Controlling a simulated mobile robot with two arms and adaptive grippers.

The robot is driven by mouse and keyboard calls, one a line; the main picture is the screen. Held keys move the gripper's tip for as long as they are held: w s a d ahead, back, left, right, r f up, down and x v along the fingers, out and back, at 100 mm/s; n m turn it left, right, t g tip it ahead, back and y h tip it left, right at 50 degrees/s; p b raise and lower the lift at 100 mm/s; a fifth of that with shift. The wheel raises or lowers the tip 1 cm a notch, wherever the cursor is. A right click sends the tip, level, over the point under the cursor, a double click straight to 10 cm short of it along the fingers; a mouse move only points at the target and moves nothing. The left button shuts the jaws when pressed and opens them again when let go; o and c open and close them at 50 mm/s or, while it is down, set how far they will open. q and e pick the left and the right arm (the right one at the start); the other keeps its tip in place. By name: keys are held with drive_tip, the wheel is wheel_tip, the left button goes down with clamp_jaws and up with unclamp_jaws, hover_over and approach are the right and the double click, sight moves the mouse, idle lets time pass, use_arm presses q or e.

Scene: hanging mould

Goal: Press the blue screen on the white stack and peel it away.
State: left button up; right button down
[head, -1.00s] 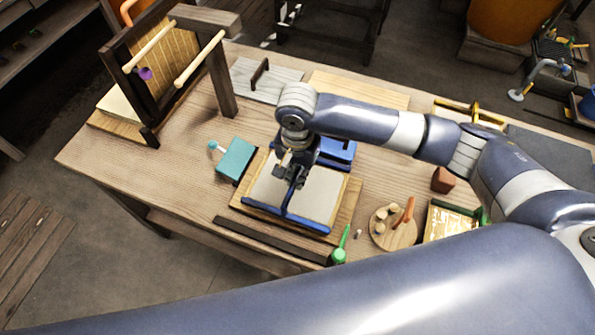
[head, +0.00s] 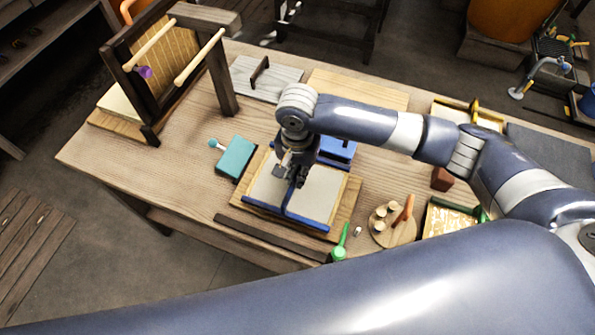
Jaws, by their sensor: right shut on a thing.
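The blue screen (head: 308,223) lies flat near the table's middle, a blue frame around a pale grey sheet on a wooden board. A blue bar runs from its front edge in towards its middle. My right gripper (head: 292,183) is down over the middle of the screen, at the inner end of this bar, and is shut on it. The fingertips are small and partly hidden by the wrist. I cannot make out the white stack apart from the pale area inside the frame. My left gripper is not in view.
A dark wooden stand (head: 133,75) is at the back left. A teal block (head: 236,156) sits left of the screen. A green-handled tool (head: 341,243) and a round board (head: 397,237) with pegs are to its right.

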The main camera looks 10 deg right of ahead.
drive_tip(key=shift+s+f+p, duration=0.3)
drive_tip(key=shift+p, duration=0.25)
idle(2.0)
drive_tip(key=shift+r, duration=0.15)
drive_tip(key=shift+w+r+p, duration=0.25)
drive_tip(key=shift+r+p, duration=0.8)
drive_tip(key=shift+p, duration=0.35)
wheel_tip(320, 180, up, 8)
drive_tip(key=p, duration=1)
drive_tip(key=shift+f, duration=0.25)
